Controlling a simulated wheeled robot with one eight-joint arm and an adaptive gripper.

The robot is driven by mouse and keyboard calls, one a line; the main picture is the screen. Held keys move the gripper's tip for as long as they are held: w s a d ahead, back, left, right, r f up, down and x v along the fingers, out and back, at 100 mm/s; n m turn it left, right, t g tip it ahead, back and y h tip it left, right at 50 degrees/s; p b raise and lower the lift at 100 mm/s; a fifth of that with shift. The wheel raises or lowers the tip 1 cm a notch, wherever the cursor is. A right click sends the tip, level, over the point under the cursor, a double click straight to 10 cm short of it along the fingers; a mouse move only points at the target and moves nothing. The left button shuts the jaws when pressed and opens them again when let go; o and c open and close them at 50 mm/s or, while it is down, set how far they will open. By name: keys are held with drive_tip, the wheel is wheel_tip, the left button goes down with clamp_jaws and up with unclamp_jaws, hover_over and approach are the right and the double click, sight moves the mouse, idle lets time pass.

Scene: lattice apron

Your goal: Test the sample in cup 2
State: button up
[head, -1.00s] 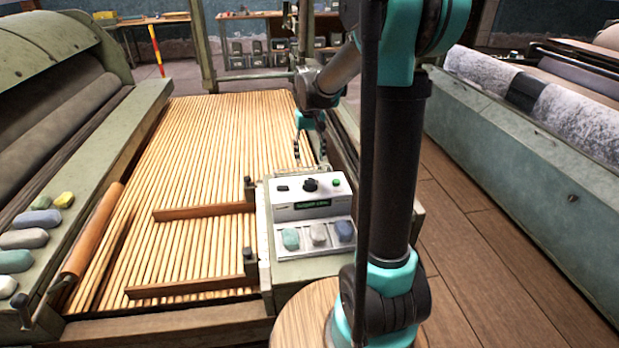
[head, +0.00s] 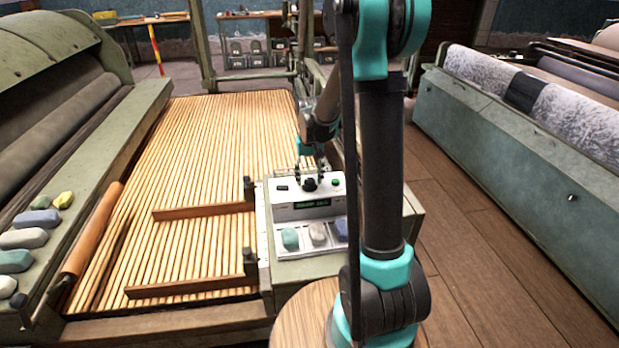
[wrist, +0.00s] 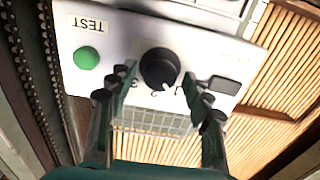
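The white tester box (head: 282,213) has a dark knob (head: 310,185), a green button (head: 336,183) and a small lit display (head: 312,203) too small to read. In front sit a green sample (head: 290,239), a grey sample (head: 318,233) and a blue sample (head: 341,230) partly hidden by my arm. My gripper (head: 309,173) is at the knob. In the wrist view, my gripper (wrist: 158,88) is open, with one finger on each side of the knob (wrist: 160,68); contact is unclear. The button (wrist: 87,58) is labelled TEST. Knob digits show, but its exact setting is unclear.
The tester stands at the right edge of a slatted wooden bed (head: 215,130) with brown rails (head: 200,211). Several coloured stones lie on the left ledge (head: 60,235). A green machine with a fabric roll (head: 500,140) stands right. The wooden floor between is clear.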

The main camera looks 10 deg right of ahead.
drive_tip(key=c, duration=0.9)
drive_tip(key=shift+m, duration=0.3)
drive_tip(key=m, duration=0.3)
drive_tip(key=shift+m, duration=2.5)
drive_tip(key=o, duration=1.1)
drive_tip(key=shift+o, duration=0.2)
